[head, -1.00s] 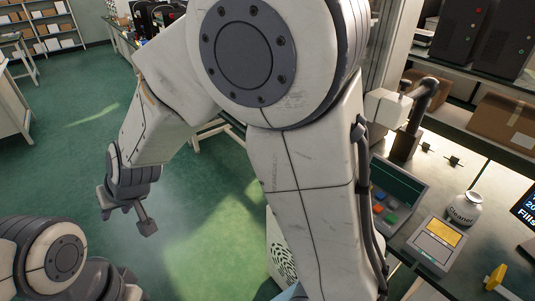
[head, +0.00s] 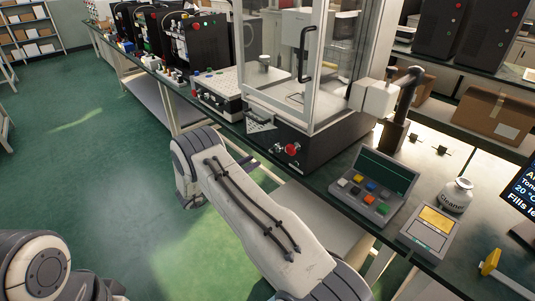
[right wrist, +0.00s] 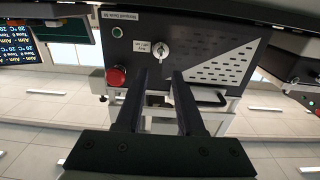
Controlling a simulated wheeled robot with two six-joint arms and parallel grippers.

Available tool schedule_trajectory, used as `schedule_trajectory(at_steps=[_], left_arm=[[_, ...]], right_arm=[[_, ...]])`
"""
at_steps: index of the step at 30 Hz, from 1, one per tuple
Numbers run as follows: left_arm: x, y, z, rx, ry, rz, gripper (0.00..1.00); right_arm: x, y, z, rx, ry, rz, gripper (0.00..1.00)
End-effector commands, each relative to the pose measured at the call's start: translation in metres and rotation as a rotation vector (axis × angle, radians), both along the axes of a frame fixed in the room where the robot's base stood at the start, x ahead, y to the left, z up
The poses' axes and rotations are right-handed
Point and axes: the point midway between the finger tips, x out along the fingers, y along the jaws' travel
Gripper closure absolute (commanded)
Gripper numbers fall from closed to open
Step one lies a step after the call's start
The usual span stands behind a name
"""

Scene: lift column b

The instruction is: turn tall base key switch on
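The tall base is the black base (head: 325,150) under a glass-walled cabinet on the bench. Its front carries a red button (head: 291,149) and a small silver key switch (head: 277,147). The right wrist view shows this panel upside down, with the key switch (right wrist: 161,48) and its key beside a small white label (right wrist: 142,46). I cannot read the key's position. My right gripper (right wrist: 160,72) is open and empty. Its fingers point at the panel, with the key switch just beyond their tips. In the head view my right forearm crosses the lower middle. My left gripper is out of view.
In the right wrist view the red button (right wrist: 116,76) sits close to one finger, and a slotted vent (right wrist: 218,70) lies on the other side. A keypad console (head: 375,185), a yellow-screen device (head: 432,232) and a white bottle (head: 456,195) stand right of the base. Open floor lies left.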

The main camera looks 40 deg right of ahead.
Motion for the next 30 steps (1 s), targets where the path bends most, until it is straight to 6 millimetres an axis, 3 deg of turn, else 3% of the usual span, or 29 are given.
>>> schedule_trajectory(at_steps=[6, 12, 18, 25, 26, 28, 29, 30], left_arm=[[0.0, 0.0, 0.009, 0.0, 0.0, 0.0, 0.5], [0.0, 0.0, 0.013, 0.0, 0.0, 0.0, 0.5], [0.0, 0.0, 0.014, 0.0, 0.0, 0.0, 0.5], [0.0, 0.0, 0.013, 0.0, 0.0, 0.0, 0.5], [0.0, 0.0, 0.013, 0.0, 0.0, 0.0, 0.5], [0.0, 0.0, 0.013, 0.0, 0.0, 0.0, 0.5], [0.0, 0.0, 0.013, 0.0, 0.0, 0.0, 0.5], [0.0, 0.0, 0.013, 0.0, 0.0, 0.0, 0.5]], right_arm=[[0.003, -0.043, 0.001, 0.001, 0.0, -0.001, 0.62], [0.006, -0.072, 0.001, 0.002, -0.001, 0.002, 0.62], [0.007, -0.084, 0.0, 0.001, 0.001, 0.004, 0.62], [0.007, -0.084, 0.0, 0.001, 0.0, 0.005, 0.62], [0.007, -0.084, 0.0, 0.001, 0.0, 0.005, 0.66], [0.007, -0.084, 0.0, 0.001, 0.0, 0.005, 0.93], [0.007, -0.084, 0.0, 0.001, 0.0, 0.005, 1.0], [0.007, -0.084, 0.0, 0.001, 0.0, 0.005, 1.0]])
